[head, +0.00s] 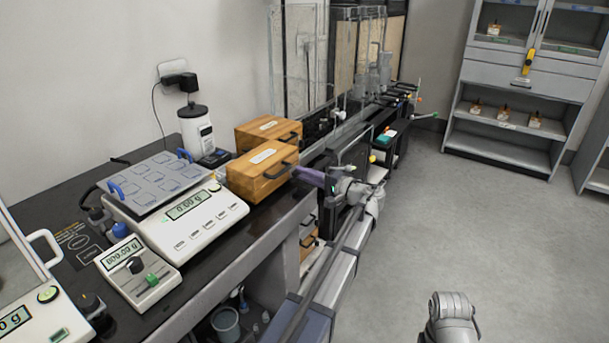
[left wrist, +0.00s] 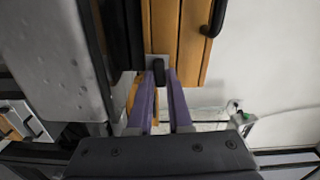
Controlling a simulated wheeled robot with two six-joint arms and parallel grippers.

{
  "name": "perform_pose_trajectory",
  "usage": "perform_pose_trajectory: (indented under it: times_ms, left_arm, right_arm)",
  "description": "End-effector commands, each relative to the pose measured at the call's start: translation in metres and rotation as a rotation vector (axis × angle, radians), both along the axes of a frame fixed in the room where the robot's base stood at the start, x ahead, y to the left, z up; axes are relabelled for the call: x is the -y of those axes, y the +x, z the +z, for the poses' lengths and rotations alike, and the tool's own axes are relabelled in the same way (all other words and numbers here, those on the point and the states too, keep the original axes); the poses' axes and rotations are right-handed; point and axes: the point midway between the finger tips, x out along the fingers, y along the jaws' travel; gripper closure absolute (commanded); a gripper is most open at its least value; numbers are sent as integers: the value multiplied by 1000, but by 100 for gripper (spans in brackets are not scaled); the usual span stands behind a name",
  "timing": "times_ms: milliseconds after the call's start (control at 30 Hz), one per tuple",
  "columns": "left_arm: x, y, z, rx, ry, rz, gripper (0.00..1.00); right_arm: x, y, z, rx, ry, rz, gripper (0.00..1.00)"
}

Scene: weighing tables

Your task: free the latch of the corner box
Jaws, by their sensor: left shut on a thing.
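Two wooden boxes with dark handles and pale labels stand on the dark counter. The nearer wooden box (head: 250,181) is at the counter's front edge; the other wooden box (head: 256,129) is behind it. My left gripper (head: 298,173) reaches the right end of the nearer box's front with its purple fingers. In the left wrist view the fingers are shut on a small black latch (left wrist: 158,72) on a pale metal plate against the wooden box front (left wrist: 190,40). In the head view the latch is hidden by the fingers. My right gripper is out of view.
A large scale (head: 205,222) with a blue-handled tray and a small meter (head: 140,272) stand left of the boxes. A white bottle (head: 196,130) is behind them. Glass enclosures (head: 300,60) are at the back. The floor (head: 480,220) at right is clear.

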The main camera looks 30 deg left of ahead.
Motion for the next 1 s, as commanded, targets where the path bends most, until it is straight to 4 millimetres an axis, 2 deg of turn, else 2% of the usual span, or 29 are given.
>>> perform_pose_trajectory:
  times_ms: [300,800,833,1000]
  left_arm:
    - [1,0,-1,-95,5,0,100]
    - [1,0,-1,-111,7,0,100]
    - [1,0,-1,-111,7,0,82]
    - [0,0,-1,-110,8,0,62]
  right_arm:
    - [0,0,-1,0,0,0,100]
    - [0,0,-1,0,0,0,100]
    - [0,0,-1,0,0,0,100]
    - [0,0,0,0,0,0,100]
